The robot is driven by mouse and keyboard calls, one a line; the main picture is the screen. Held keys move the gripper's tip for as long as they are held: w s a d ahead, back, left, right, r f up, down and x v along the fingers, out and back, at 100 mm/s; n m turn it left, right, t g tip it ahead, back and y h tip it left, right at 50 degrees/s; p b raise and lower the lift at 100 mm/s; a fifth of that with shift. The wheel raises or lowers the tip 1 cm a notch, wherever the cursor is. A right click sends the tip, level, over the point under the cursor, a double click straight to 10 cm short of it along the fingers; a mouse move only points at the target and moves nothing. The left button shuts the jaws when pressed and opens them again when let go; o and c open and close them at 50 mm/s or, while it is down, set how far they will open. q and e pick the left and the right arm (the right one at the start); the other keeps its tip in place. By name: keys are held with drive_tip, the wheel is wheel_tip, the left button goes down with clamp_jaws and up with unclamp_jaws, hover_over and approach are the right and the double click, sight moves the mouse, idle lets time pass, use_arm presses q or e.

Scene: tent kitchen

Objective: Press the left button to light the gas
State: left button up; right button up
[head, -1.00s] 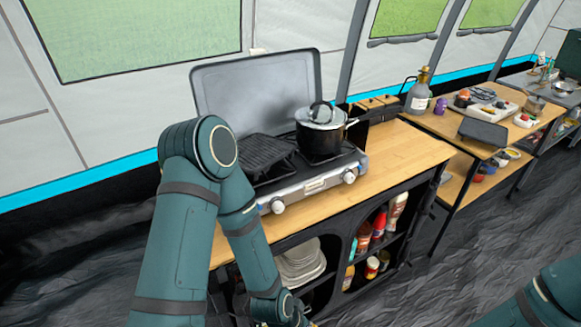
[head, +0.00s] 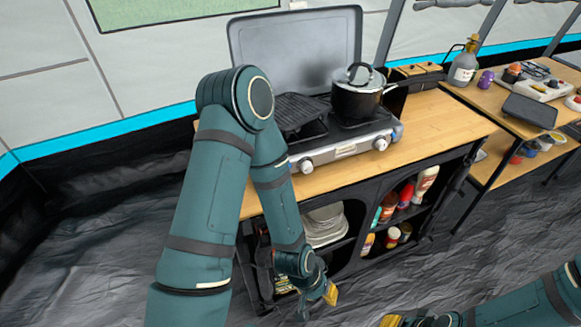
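The silver two-burner gas stove (head: 345,151) stands on the wooden counter with its lid raised. Its left knob (head: 305,166) is on the front panel, just right of my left arm. Its right knob (head: 380,144) is farther along the panel. A black grill plate (head: 300,111) lies on the left burner and a lidded black pot (head: 356,100) stands on the right one. My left gripper (head: 322,298) hangs low in front of the shelves, well below the knobs. My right gripper (head: 392,321) only partly shows at the bottom edge. Neither gripper's opening can be made out.
The counter (head: 430,120) is bare right of the stove. Open shelves below hold plates (head: 325,225) and several bottles (head: 405,195). A second table at right carries a bottle (head: 464,65) and a dark tray (head: 530,110). The floor in front is clear.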

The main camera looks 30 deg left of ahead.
use_arm(q)
clamp_jaws()
idle(1.0)
